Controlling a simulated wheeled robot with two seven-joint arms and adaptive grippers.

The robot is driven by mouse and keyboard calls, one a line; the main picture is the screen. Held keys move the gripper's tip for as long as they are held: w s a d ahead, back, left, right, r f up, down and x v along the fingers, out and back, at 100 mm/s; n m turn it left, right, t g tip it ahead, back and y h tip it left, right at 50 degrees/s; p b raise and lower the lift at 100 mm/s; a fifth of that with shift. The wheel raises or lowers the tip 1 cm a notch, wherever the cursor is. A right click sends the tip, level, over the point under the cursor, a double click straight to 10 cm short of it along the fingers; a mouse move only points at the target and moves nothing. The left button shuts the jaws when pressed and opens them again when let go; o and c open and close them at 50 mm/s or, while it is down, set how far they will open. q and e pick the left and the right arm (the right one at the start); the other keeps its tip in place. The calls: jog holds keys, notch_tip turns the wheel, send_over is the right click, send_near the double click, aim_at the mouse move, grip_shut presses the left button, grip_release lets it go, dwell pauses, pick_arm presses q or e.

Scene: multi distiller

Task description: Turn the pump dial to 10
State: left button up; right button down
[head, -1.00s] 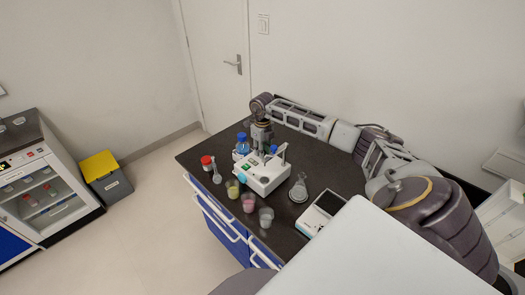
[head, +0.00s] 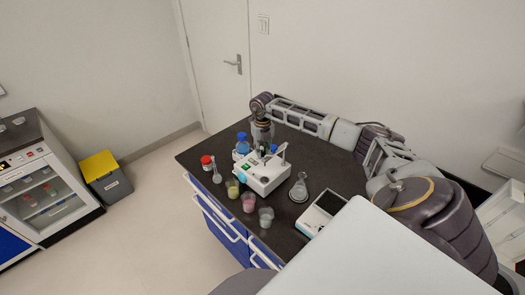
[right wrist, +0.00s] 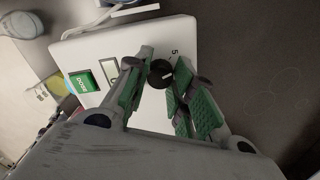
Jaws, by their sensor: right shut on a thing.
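The pump is a white box (head: 262,180) on the dark table, with a green power switch (right wrist: 83,82) and a small display beside it. Its dial (right wrist: 160,74) is a small round black knob with a pale pointer mark. A printed "5" shows close to the dial in the right wrist view. My right gripper (right wrist: 168,77) reaches down onto the pump's top, its green-padded fingers shut on the dial. In the head view my right gripper (head: 263,149) hides the dial. Other scale numbers are hidden or too small to read. My left gripper is not in view.
Blue-capped bottles (head: 242,145) stand behind the pump, and a red-capped jar (head: 206,162) stands left. Cups, one yellowish (head: 233,189) and one pink (head: 249,203), line the front edge. A glass flask (head: 299,188) and a device with a screen (head: 325,206) are to the right.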

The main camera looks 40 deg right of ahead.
aim_at(263, 152)
jog(key=shift+m, duration=1.8)
jog(key=c, duration=1.2)
grip_release()
jog(key=shift+o, duration=0.2)
notch_tip(263, 152, up, 12)
